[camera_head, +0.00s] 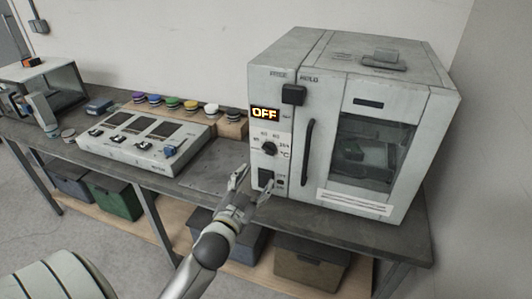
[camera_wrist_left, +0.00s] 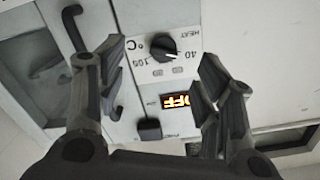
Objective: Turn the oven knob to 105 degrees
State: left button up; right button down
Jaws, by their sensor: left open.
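The oven (camera_head: 385,110) is a light grey box on the table at the right, with a dark window in its door. Its round black knob (camera_head: 269,148) sits on the front panel below a lit display (camera_head: 265,115) reading OFF. In the left wrist view, the knob (camera_wrist_left: 164,48) shows upside down with numbers around it, and the display (camera_wrist_left: 176,102) is below it. My left gripper (camera_head: 254,184) is open and empty, just below and in front of the knob. In the wrist view, its fingers stand apart on both sides of the knob panel. My right gripper is not in view.
A black switch (camera_head: 265,178) is low on the oven panel, near my left fingers. A vertical door handle (camera_head: 308,151) is right of the knob. A control box (camera_head: 145,140) and several coloured discs stand to the left on the table. Bins sit on the shelf below.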

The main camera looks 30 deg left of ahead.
aim_at(268, 152)
pick_arm(q)
jog(key=w, duration=0.3)
jog(key=w+a+r+p, duration=0.1)
jog(key=w, duration=0.2)
jog(key=w+a+r+p, duration=0.1)
jog(key=w, duration=0.2)
jog(key=shift+w+a+r, duration=0.1)
jog(key=shift+w+r, duration=0.05)
jog(key=shift+w, duration=0.05)
jog(key=shift+w+a, duration=0.15)
jog(key=shift+w, duration=0.3)
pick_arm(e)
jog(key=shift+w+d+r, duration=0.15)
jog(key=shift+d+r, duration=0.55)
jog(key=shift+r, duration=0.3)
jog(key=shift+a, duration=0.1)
pick_arm(q)
jog(key=shift+c, duration=0.5)
jog(key=c, duration=0.9)
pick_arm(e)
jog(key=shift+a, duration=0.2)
